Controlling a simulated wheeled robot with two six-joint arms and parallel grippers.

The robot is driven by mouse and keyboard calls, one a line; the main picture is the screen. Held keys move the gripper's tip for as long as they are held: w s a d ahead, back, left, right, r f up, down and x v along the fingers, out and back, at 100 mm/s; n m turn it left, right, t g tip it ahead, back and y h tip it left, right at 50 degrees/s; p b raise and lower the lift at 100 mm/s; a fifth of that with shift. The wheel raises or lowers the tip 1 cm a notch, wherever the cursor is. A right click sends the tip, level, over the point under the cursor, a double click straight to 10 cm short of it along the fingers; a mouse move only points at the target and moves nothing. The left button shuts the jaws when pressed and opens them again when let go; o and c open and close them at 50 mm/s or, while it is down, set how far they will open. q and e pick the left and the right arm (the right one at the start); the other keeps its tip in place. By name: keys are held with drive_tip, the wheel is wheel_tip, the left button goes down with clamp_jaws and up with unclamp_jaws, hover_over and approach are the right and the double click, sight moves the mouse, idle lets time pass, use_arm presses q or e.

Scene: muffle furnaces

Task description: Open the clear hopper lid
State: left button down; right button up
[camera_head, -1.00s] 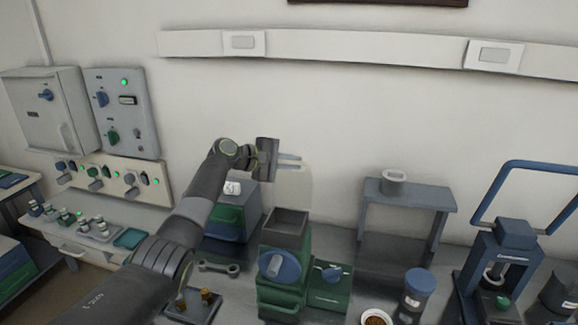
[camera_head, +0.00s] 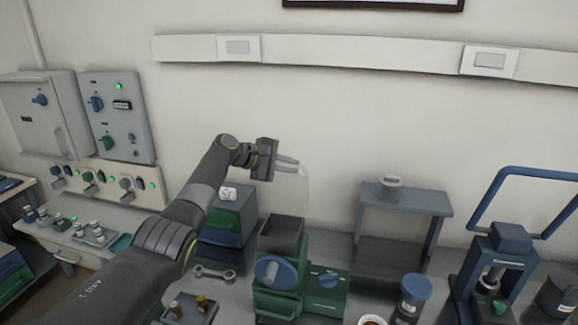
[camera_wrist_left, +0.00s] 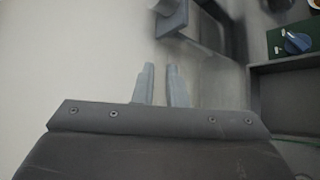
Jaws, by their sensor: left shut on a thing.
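The clear hopper lid (camera_head: 292,194) is a faint, see-through panel standing nearly upright behind the hopper in the head view. The open grey hopper (camera_head: 283,232) sits on top of a green machine (camera_head: 278,302) with a blue knob. My left gripper (camera_head: 297,166) is above and behind the hopper, shut on the lid's upper edge. In the left wrist view its two fingers (camera_wrist_left: 163,84) show a narrow gap, and the lid can barely be made out there. The hopper's dark rim (camera_wrist_left: 284,64) is at that view's right. My right gripper is not in view.
A grey stand (camera_head: 403,198) and a blue-framed press (camera_head: 505,240) are to the right. The wall is close behind the gripper.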

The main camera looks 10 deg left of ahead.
use_arm(q)
drive_tip(key=c, duration=1.5)
unclamp_jaws()
drive_tip(key=shift+s, duration=0.1)
drive_tip(key=shift+f, duration=0.1)
drive_tip(key=shift+a, duration=0.1)
drive_tip(key=shift+s+a+r, duration=0.2)
drive_tip(key=shift+s+a, duration=0.1)
drive_tip(key=b+v, duration=0.5)
drive_tip(key=v, duration=1.1)
drive_tip(key=shift+s+a+r, duration=0.1)
drive_tip(key=shift+r, duration=0.2)
